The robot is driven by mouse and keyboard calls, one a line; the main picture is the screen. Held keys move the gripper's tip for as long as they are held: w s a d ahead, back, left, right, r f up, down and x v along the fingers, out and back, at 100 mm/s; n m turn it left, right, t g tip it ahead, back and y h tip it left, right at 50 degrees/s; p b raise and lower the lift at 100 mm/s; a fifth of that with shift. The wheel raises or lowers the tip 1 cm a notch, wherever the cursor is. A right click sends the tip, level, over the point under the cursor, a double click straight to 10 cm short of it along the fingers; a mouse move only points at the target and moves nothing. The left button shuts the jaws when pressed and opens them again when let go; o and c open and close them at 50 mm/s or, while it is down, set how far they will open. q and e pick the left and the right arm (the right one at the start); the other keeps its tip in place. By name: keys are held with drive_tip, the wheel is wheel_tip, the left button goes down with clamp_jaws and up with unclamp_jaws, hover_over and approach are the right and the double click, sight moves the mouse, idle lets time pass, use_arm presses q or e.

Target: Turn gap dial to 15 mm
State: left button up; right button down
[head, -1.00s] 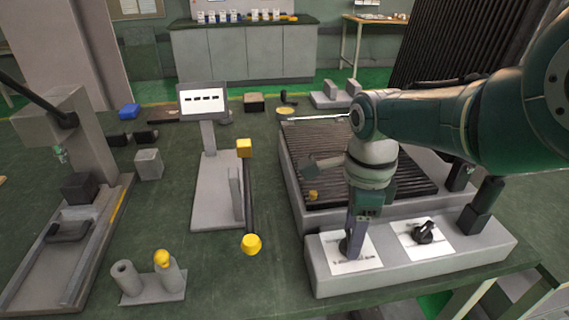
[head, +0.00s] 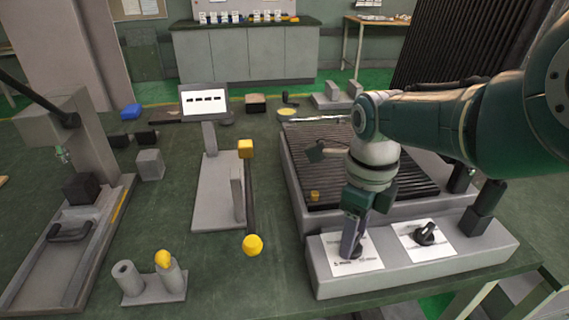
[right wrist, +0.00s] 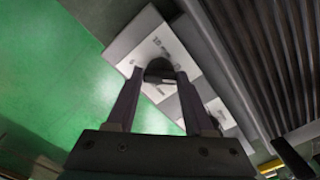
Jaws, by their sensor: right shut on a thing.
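My right gripper (head: 350,248) points down at the front of the grey machine base. It is shut on a dark dial knob (right wrist: 160,69) that stands on the left white plate (head: 370,264). The fingers hide most of this knob in the head view. In the right wrist view the knob sits between the two fingertips, and the plate beside it bears small printed marks too blurred to read surely. A second black dial (head: 426,234) stands on the right white plate (head: 441,253), apart from the gripper. My left gripper is not in view.
Behind the dials lies a ribbed dark bed (head: 340,175). A black post (head: 484,209) stands right of the plates. Left of the base are a yellow-ended lever (head: 253,244), a small display (head: 203,100) and a grey two-post holder (head: 150,285). The table's front edge is close.

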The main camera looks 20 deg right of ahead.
drive_tip(key=shift+r, duration=0.1)
drive_tip(key=shift+c, duration=1.4)
unclamp_jaws()
wheel_tip(320, 180, up, 10)
drive_tip(key=p, duration=0.8)
drive_tip(key=shift+p, duration=0.3)
